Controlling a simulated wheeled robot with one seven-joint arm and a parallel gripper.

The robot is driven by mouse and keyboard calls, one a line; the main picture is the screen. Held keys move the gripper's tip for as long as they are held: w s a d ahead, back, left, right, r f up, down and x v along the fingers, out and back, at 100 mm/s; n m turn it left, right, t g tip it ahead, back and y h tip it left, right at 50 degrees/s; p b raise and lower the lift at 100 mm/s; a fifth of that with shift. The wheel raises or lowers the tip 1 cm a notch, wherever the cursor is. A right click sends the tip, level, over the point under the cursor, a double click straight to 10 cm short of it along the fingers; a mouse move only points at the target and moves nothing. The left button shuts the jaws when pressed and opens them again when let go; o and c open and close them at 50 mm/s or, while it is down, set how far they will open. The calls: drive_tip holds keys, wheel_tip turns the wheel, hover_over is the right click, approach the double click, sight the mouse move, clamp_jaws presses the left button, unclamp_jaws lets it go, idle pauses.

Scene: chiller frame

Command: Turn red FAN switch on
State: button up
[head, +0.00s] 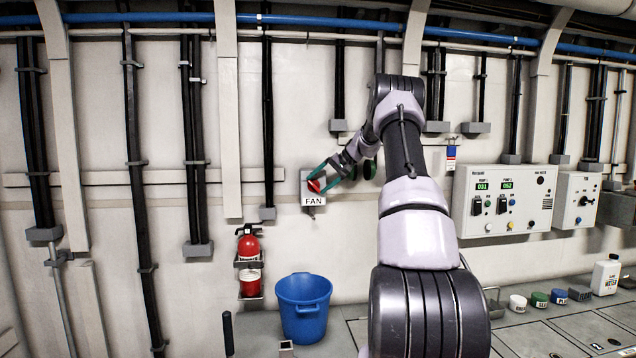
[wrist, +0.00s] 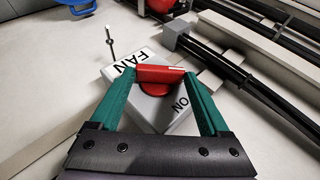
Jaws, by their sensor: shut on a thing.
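The red FAN switch (head: 314,185) is a red rotary handle on a light grey box (head: 307,174) on the wall, with a FAN label (head: 314,201) below it. In the wrist view the red handle (wrist: 160,75) lies crosswise between the two green fingers, with a pale mark at one end. The words FAN and ON show on the box beside it. My gripper (head: 318,181) is shut on the red handle, one finger at each end. Part of the box is hidden behind the fingers.
A red fire extinguisher (head: 249,262) hangs on the wall below left, above a blue bucket (head: 304,306) on the floor at its right. A control panel (head: 505,200) with pump displays is at the right. Dark vertical conduits (head: 267,120) run along the wall.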

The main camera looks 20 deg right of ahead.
drive_tip(key=t+y, duration=0.1)
drive_tip(key=y, duration=0.1)
drive_tip(key=f+m+t+y, duration=0.1)
drive_tip(key=shift+s+d+f+y, duration=0.1)
drive_tip(key=shift+s+d+y, duration=0.05)
drive_tip(key=shift+d+y, duration=0.25)
drive_tip(key=shift+f+m+t+y, duration=0.2)
drive_tip(key=shift+m+t+y, duration=0.25)
drive_tip(key=shift+y, duration=0.3)
drive_tip(key=shift+f+m+t+y, duration=0.25)
drive_tip(key=shift+t+y, duration=0.3)
drive_tip(key=shift+y, duration=0.5)
drive_tip(key=o, duration=1.2)
drive_tip(key=v, duration=1)
drive_tip(key=shift+s+d, duration=0.25)
drive_tip(key=shift+s, duration=0.05)
